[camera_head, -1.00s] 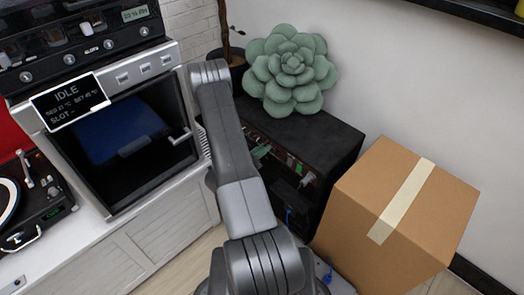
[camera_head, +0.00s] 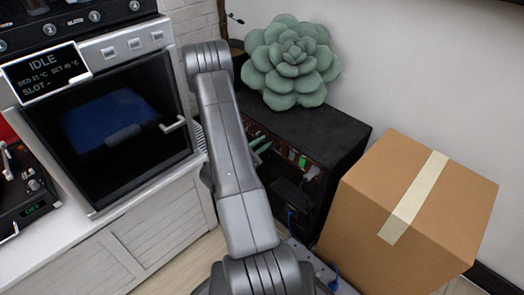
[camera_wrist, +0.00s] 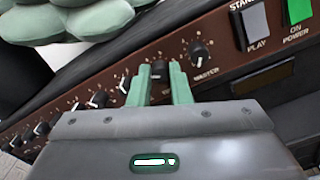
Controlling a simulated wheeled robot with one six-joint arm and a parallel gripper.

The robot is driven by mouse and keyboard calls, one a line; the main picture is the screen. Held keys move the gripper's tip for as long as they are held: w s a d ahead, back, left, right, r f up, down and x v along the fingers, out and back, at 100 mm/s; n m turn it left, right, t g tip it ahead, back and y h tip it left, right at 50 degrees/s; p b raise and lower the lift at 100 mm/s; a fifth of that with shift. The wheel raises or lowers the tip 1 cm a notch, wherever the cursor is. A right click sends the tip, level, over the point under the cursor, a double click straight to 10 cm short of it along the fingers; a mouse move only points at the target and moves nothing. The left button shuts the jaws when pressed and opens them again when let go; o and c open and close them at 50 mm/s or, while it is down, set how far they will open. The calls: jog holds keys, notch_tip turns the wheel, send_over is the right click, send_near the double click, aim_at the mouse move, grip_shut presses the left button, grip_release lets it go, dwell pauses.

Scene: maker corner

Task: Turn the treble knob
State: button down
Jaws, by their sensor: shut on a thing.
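The black amplifier (camera_head: 318,132) stands at the back with its brown control panel facing me. In the wrist view, a row of small dark knobs runs along the panel. My gripper (camera_wrist: 160,78) has its two green fingers on either side of one dark knob (camera_wrist: 159,70), just left of the knob labelled MASTER (camera_wrist: 200,52). The fingers are shut on it. Its label is hidden behind the gripper, so I cannot read whether it is the treble knob. In the head view, the green fingers (camera_head: 260,143) show at the panel, partly behind my arm.
A green succulent-shaped object (camera_head: 292,62) sits on top of the amplifier. A cardboard box (camera_head: 380,200) stands close on the right. An oven-like appliance (camera_head: 112,125) on a white cabinet (camera_head: 150,235) is at left. PLAY and green POWER switches (camera_wrist: 298,12) are right of the knobs.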

jog(key=shift+m+b, duration=3.5)
jog(key=shift+b, duration=0.25)
jog(key=c, duration=1.3)
grip_release()
jog(key=shift+c, duration=0.2)
jog(key=p+v, duration=0.3)
jog(key=v, duration=1)
jog(key=shift+s+a, duration=0.25)
jog(key=shift+s, duration=0.05)
jog(key=shift+w+d, duration=0.1)
